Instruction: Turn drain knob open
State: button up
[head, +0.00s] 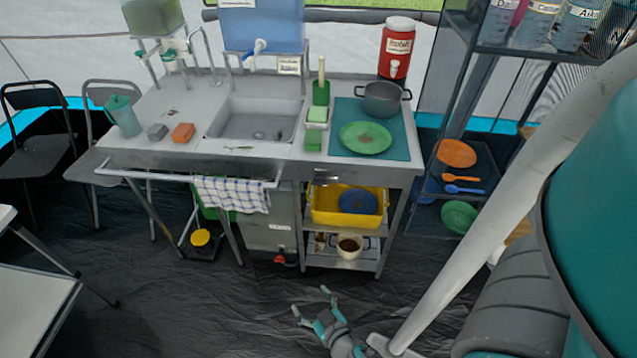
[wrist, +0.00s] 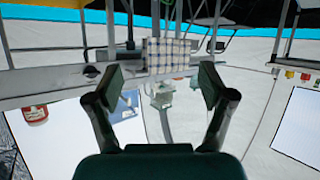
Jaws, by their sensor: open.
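A small red knob (head: 280,260), which looks like the drain knob, sits low on the front of the grey tank (head: 265,236) under the sink (head: 258,119). It is too small to tell which way it is turned. My gripper (head: 311,300) is open and empty, low in front of the sink unit, apart from the knob and to its lower right in the head view. In the wrist view, my gripper (wrist: 163,80) has its fingers spread, with the checked towel (wrist: 167,56) showing beyond them. I cannot make out the knob there.
The checked towel (head: 232,194) hangs from the front rail beside the tank. Shelves right of the tank hold a yellow bin (head: 322,214) and a pot (head: 348,247). A dustpan (head: 202,245) stands left. The dark floor before the unit is clear.

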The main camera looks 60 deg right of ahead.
jog(key=w+d+m+g+h, duration=0.2)
jog(key=w+d+m+h, duration=0.4)
jog(key=d, duration=0.5)
jog(key=m+g+h, duration=0.3)
jog(key=h, duration=0.1)
send_near(319, 184)
jog(key=shift+n, duration=0.3)
jog(key=x, duration=1)
jog(key=shift+w+d+f, duration=0.1)
jog(key=shift+w+d, duration=0.05)
jog(key=shift+d, duration=0.2)
jog(key=c, duration=1.2)
